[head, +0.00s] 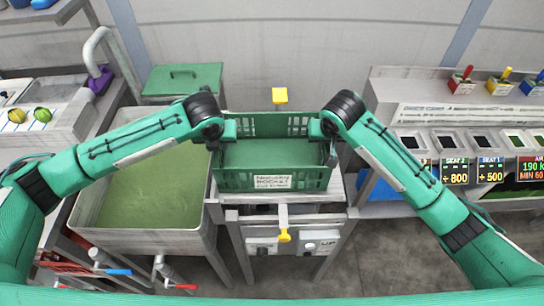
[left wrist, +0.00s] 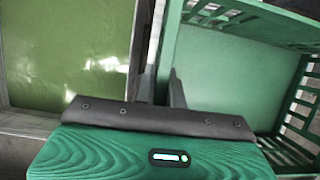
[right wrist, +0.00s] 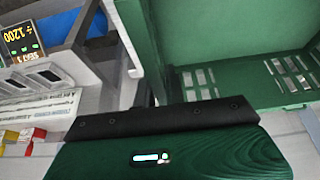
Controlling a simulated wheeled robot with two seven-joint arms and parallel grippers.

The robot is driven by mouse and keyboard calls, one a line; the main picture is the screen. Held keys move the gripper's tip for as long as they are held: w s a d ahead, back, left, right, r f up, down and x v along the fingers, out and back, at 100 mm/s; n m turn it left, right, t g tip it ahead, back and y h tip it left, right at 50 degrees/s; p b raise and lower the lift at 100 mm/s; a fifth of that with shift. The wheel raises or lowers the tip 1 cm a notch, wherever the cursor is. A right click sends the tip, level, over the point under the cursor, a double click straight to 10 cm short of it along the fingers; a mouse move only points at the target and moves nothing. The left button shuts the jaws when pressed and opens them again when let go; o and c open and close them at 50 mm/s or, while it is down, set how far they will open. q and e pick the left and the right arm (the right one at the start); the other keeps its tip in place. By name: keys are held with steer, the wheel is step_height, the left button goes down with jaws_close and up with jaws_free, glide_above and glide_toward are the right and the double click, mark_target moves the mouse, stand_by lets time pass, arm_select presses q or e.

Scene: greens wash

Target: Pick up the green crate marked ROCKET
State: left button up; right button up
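The green crate (head: 231,180) stands in the middle of the head view, with slotted walls and a white front label reading ROCKET (head: 272,182). It looks level and empty, with a plain green floor. My left gripper (head: 226,130) is at its left end wall; in the left wrist view its fingers (left wrist: 160,88) are close together on either side of the crate's wall (left wrist: 290,95). My right gripper (head: 319,128) is at the right end wall; in the right wrist view its fingers (right wrist: 160,88) sit close about the wall (right wrist: 138,35). The fingertips are partly hidden.
A grey stand (head: 335,210) with a yellow-tipped lever (head: 285,236) is under the crate. A basin of green water (head: 140,220) is close at left. Another green crate or lid (head: 184,78) lies behind it. A counter with bins and displays (head: 455,172) stands at right.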

arm_select(q)
jaws_close()
arm_select(e)
jaws_close()
arm_select(q)
steer(key=shift+r, duration=0.15)
arm_select(e)
steer(key=shift+r, duration=0.1)
